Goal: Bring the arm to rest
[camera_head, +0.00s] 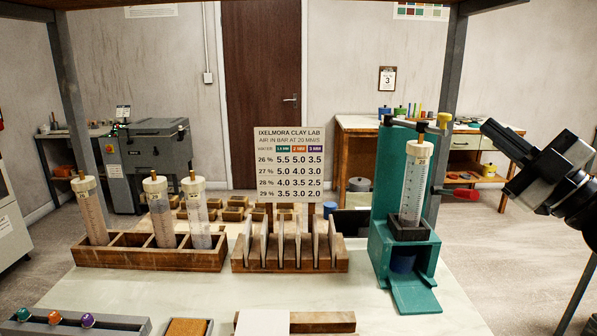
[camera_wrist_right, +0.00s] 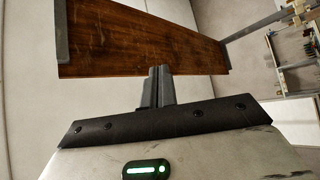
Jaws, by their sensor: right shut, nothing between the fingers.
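My right arm comes in from the right edge in the head view. Its dark gripper (camera_head: 492,130) is raised in the air to the right of the teal stand (camera_head: 388,240), apart from it and pointing up and left. In the right wrist view the fingers (camera_wrist_right: 157,84) are together with nothing between them. Behind them is a brown wooden board (camera_wrist_right: 150,45), and I see no contact with it. My left gripper is not in view.
The teal stand holds an upright clear tube (camera_head: 414,185). A wooden rack (camera_head: 150,257) with several tubes stands at left, and a slotted wooden holder (camera_head: 290,266) in the middle. A red-handled lever (camera_head: 466,194) sticks out near my gripper. A post (camera_head: 453,60) rises behind.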

